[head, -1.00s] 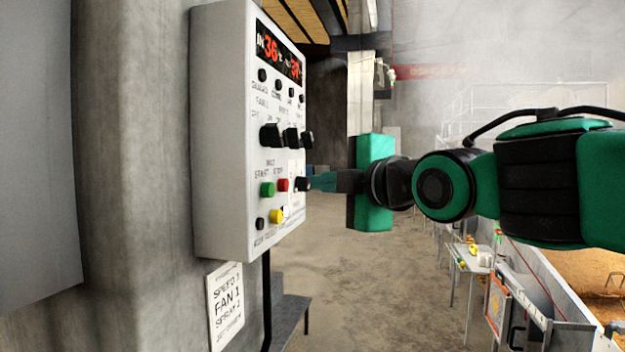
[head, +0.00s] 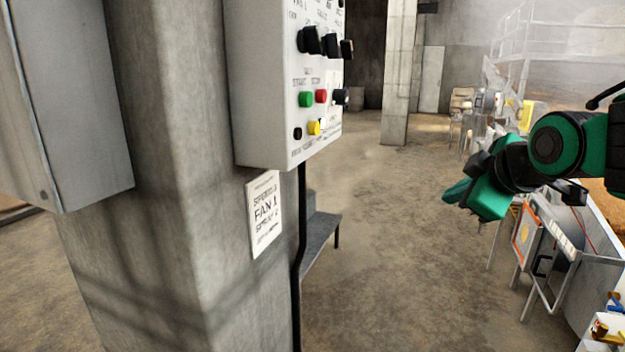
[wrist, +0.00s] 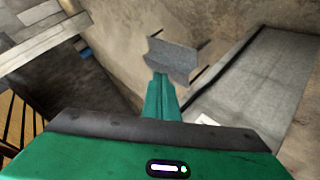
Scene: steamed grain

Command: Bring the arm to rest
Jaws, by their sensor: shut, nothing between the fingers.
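My gripper (head: 457,194) is at the right of the head view, held in the air over the floor. It is well apart from the white control box (head: 285,80) on the concrete pillar. In the wrist view my green fingers (wrist: 161,98) are together with nothing between them. The control box has black knobs and green, red and yellow buttons. Its upper part is cut off by the top of the head view.
A paper sign (head: 264,213) hangs on the pillar (head: 185,130) below the box. A grey bench (head: 320,235) stands behind the pillar. A metal-walled trough (head: 600,275) runs along the right. The floor (head: 390,270) between is clear.

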